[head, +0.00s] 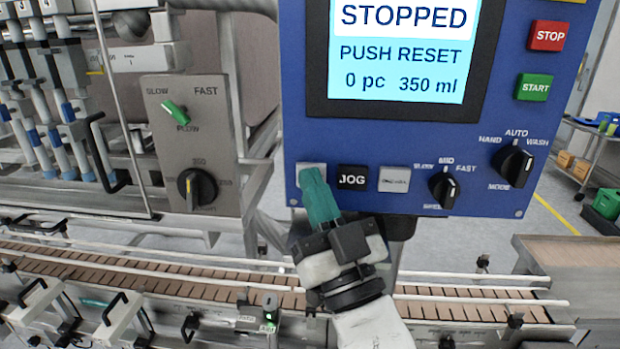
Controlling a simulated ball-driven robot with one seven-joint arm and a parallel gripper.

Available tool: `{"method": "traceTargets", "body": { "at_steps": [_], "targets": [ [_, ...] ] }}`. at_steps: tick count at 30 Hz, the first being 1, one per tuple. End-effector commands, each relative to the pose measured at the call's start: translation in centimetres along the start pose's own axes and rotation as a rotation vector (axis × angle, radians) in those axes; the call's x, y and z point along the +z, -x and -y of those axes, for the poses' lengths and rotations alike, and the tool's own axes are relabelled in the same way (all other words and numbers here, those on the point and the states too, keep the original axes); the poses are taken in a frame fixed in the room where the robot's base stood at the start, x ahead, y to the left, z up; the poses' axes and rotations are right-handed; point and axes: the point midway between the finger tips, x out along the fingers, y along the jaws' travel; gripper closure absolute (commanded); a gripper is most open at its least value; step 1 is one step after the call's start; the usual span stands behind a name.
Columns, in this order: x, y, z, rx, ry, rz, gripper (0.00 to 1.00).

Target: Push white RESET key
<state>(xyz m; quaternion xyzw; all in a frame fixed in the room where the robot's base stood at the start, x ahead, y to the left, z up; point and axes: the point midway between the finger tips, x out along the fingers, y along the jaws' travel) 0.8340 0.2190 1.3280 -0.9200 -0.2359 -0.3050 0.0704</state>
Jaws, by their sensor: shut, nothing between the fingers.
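The blue control panel (300,110) carries a screen (403,55) that reads STOPPED, PUSH RESET, 0 pc, 350 ml. Below the screen is a row of keys. The leftmost is a pale, whitish key (303,167), largely covered by my gripper, so its label is hidden; its place fits the RESET key. My gripper (312,172) has green fingers, shut and empty, with the tips in front of this key. I cannot tell whether they touch it. Right of it are the black JOG key (352,177) and a light grey key (394,179) with small unreadable text.
A red STOP key (548,35), a green START key (534,87) and two black rotary knobs (444,190) (513,166) sit on the panel's right. A grey plate (205,140) with two knobs stands left. A conveyor (220,288) with rails runs below the panel.

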Motion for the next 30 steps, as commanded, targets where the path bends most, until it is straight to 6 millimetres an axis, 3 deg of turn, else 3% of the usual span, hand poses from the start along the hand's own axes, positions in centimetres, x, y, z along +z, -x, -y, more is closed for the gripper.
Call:
{"method": "traceTargets", "body": {
  "at_steps": [1,17,30],
  "targets": [
    [1.5,0.9,-0.4,0.009,-0.006,0.029,1.0],
    [1.2,1.7,0.4,0.004,-0.008,0.031,1.0],
    [-1.3,4.2,2.6,-0.001,-0.004,0.019,1.0]
  ]
}}
